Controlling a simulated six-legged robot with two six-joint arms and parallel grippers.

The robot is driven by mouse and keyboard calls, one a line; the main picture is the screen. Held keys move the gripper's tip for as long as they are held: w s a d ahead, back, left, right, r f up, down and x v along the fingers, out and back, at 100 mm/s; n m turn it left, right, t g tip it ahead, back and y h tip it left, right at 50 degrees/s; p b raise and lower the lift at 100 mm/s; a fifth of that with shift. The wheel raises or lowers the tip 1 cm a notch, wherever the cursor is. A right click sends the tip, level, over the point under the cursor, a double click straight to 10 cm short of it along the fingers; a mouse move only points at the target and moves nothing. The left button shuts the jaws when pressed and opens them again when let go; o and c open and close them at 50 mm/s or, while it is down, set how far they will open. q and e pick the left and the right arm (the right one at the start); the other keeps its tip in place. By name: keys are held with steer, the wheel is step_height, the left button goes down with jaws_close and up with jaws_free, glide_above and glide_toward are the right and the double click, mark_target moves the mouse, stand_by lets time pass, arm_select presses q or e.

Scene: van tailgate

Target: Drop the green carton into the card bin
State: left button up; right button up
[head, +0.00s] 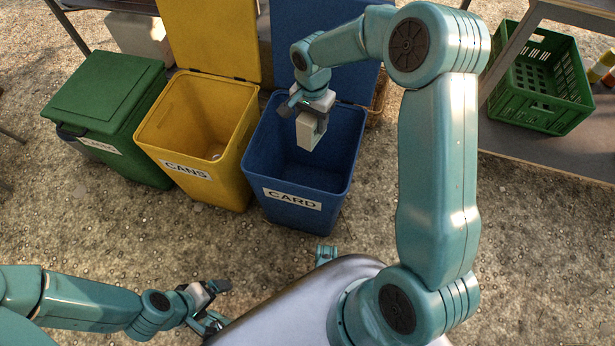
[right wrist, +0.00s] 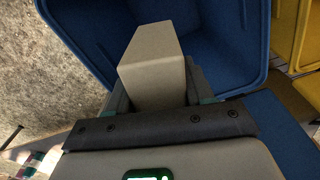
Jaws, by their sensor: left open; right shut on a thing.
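The blue bin labelled CARD (head: 285,217) stands on the ground with its lid (head: 346,80) raised behind it. My right gripper (head: 312,108) is over its open mouth, shut on a pale beige-grey carton (head: 307,134); no green shows on the carton's visible faces. In the right wrist view the carton (right wrist: 153,70) sits between the fingers of the right gripper (right wrist: 158,98), with the blue bin's inside (right wrist: 225,50) beyond it. My left gripper (head: 222,304) is open and empty, low at the front left, away from the bins.
A yellow bin labelled CANS (head: 200,180), lid raised, stands left of the card bin. A green bin (head: 110,95) with a shut lid stands further left. A green crate (head: 545,118) is at the right, near some bottles. Gravel ground in front of the bins is clear.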

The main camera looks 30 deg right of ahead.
step_height(320, 180, down, 5)
steer(key=b, duration=0.3)
steer(key=shift+d+f, duration=0.1)
steer(key=shift+f, duration=0.1)
steer(key=o, duration=1.1)
step_height(320, 180, up, 16)
steer(key=p, duration=0.5)
steer(key=shift+r+p, duration=0.25)
steer(key=shift+p, duration=0.1)
steer(key=shift+s+f, duration=0.1)
steer(key=shift+s, duration=0.05)
